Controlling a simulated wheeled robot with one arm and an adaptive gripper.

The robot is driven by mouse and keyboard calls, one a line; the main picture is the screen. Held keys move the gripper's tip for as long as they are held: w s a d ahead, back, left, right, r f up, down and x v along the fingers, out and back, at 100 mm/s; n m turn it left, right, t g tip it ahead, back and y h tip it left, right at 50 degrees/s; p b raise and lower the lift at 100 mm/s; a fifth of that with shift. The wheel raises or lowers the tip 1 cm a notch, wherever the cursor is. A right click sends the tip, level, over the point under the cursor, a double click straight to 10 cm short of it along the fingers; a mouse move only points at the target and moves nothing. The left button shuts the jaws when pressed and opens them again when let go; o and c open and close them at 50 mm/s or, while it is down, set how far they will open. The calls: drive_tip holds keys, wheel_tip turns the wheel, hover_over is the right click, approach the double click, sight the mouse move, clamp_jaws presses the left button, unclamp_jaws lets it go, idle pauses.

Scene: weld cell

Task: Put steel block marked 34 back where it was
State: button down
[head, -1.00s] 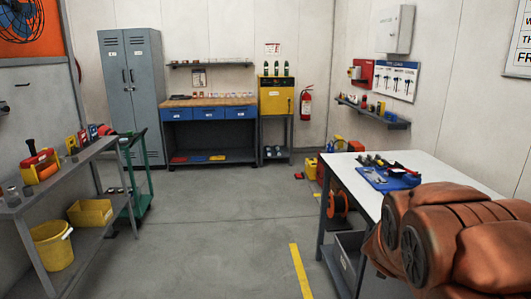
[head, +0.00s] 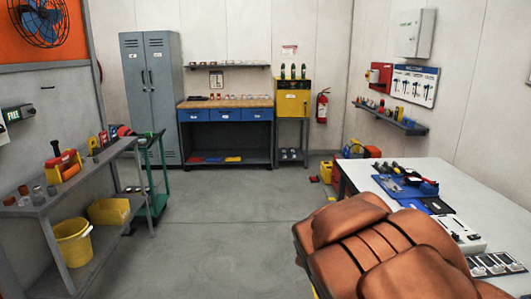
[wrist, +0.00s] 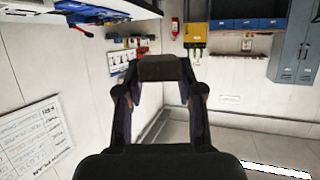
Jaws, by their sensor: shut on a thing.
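In the wrist view, which is upside down, my gripper (wrist: 161,82) has a dark block-like piece (wrist: 164,68) between its two fingertips and is shut on it. I take this piece for the steel block, but no marking 34 is readable on it. My gripper is held up in the air, apart from any surface. In the head view my arm's brown cover fills the lower right, and the gripper and the held piece are hidden there.
A white-topped table (head: 455,184) with a blue tool mat (head: 392,186) and small devices stands right. A grey shelf cart (head: 95,176) stands left, with a yellow bucket (head: 73,243) below. A blue-drawer workbench (head: 226,131) and locker (head: 152,95) are behind. The middle floor is clear.

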wheel_tip(320, 180, down, 13)
drive_tip(key=w+n+y, duration=0.2)
drive_tip(key=n+y, duration=0.1)
drive_tip(key=y, duration=0.1)
drive_tip(key=shift+w+f+t, duration=0.2)
drive_tip(key=shift+w+t, duration=0.15)
drive_tip(key=shift+t, duration=0.05)
idle(1.0)
